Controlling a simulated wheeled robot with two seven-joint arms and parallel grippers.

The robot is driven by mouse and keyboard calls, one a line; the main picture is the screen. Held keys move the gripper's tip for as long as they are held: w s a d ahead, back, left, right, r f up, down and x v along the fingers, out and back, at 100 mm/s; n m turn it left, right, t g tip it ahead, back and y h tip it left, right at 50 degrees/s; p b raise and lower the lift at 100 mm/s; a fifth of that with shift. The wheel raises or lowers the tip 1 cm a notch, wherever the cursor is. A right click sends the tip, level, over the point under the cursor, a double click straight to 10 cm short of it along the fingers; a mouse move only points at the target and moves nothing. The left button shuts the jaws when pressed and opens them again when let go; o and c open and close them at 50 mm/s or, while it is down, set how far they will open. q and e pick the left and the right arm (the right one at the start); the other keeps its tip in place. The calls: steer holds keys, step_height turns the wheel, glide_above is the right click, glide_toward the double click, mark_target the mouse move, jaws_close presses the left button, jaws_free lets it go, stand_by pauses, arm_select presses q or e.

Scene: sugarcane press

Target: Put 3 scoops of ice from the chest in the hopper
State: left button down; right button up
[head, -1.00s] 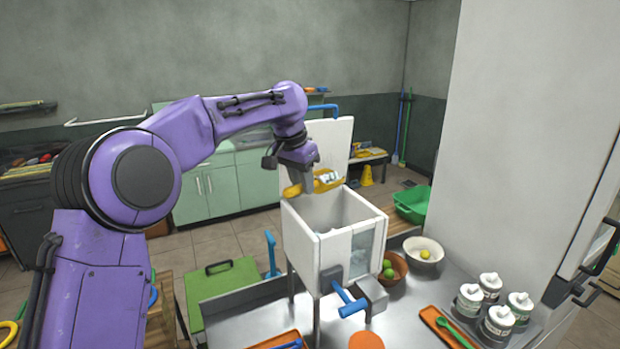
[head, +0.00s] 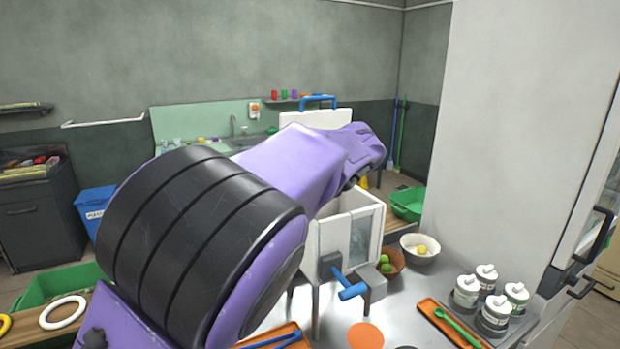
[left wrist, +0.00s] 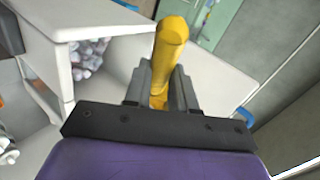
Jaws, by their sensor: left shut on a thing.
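The white hopper box (head: 328,238) with a clear front window and blue crank (head: 350,290) stands on the steel counter. A white panel with a blue handle (head: 318,102) stands upright behind it. My left arm covers part of the hopper and hides the left gripper in the head view. In the left wrist view, my left gripper (left wrist: 160,98) is shut on the yellow scoop (left wrist: 170,45). The scoop's bowl is hidden, so I cannot tell its load. Ice (left wrist: 88,57) shows beside white walls at the left. I cannot tell which container holds it. My right gripper is not in view.
A brown bowl of green fruit (head: 394,266) and a white bowl (head: 410,242) stand right of the hopper. Several lidded jars (head: 466,292) and an orange tray (head: 430,308) with a green spoon are at the right. A tall pale wall block (head: 520,120) bounds the right side.

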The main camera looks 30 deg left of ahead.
arm_select(q)
steer(key=shift+w+a+f, duration=0.2)
steer(key=shift+w, duration=0.1)
steer(key=r+h+p, duration=0.1)
steer(key=p, duration=0.1)
steer(key=r+h+p, duration=0.1)
steer(key=p, duration=0.2)
steer(key=shift+s+a+n+g, duration=0.1)
steer(key=shift+a+n+g, duration=0.2)
steer(key=shift+a+n, duration=0.1)
steer(key=shift+a+h, duration=0.1)
steer(key=shift+h, duration=0.5)
steer(key=shift+s+a+r+h, duration=0.1)
steer(key=shift+h, duration=0.2)
steer(key=shift+a+g, duration=0.1)
steer(key=shift+g, duration=0.2)
